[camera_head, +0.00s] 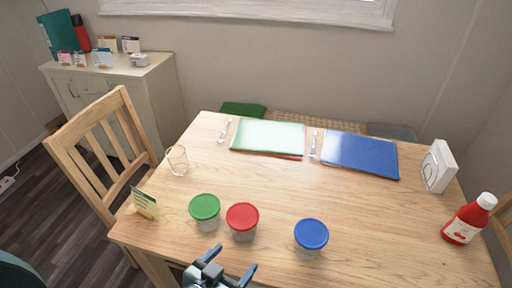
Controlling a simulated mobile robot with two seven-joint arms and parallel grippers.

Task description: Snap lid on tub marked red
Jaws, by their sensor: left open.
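A tub with a red lid (242,217) stands near the front edge of the wooden table, left of the middle. The lid lies over the clear tub body (243,236); I cannot tell whether it is pressed fully down. My left gripper (231,260) is open and empty, just in front of the red-lidded tub and apart from it in the picture. Its height above the table is hard to judge. My right gripper is not in view.
A green-lidded tub (205,207) stands close to the left, a blue-lidded tub (311,234) to the right. A glass (177,160), card (145,203), red bottle (468,220) and white box (438,166) stand near the sides. The table's middle (290,185) is clear.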

